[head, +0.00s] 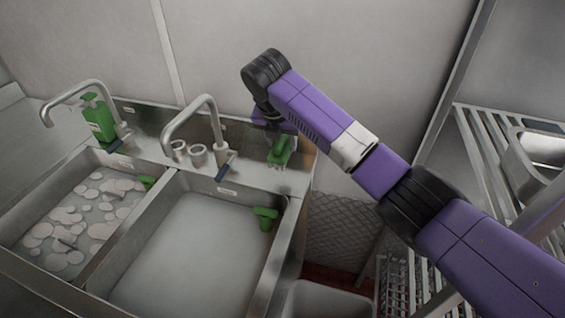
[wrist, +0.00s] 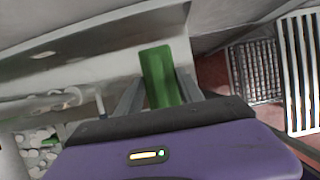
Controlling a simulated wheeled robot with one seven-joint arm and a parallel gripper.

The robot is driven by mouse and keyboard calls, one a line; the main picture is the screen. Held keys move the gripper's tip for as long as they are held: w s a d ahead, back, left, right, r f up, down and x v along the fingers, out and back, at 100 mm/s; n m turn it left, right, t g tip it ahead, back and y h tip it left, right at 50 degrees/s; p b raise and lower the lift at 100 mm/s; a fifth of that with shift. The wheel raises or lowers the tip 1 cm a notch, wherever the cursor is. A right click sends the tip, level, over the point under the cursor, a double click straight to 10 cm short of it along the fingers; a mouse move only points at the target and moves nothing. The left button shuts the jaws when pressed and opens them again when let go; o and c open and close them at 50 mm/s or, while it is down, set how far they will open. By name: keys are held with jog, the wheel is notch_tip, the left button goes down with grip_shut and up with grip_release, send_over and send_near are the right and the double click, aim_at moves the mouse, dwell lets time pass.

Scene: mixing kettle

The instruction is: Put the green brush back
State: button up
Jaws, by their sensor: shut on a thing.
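The green brush (head: 281,152) is in my gripper (head: 275,136), over the back right ledge of the sink unit. In the wrist view the green brush (wrist: 160,72) shows as a flat green piece between the two grey fingers of my gripper (wrist: 159,85). My gripper is shut on it. In the head view the arm's end partly hides the brush, and I cannot tell whether it touches the ledge.
The right basin (head: 190,250) holds cloudy water; a green item (head: 265,217) is at its right wall. The left basin (head: 75,220) has foam. Taps (head: 205,115), two small cups (head: 197,154) and a green bottle (head: 97,118) stand behind. A slatted rack (head: 490,140) is at right.

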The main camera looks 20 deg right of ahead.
aim_at(277, 147)
jog(key=shift+f+p, duration=0.3)
jog(key=shift+f, duration=3.95)
jog(key=o, duration=1.3)
jog(key=shift+f, duration=0.1)
jog(key=v, duration=1.2)
jog(key=shift+b, duration=0.35)
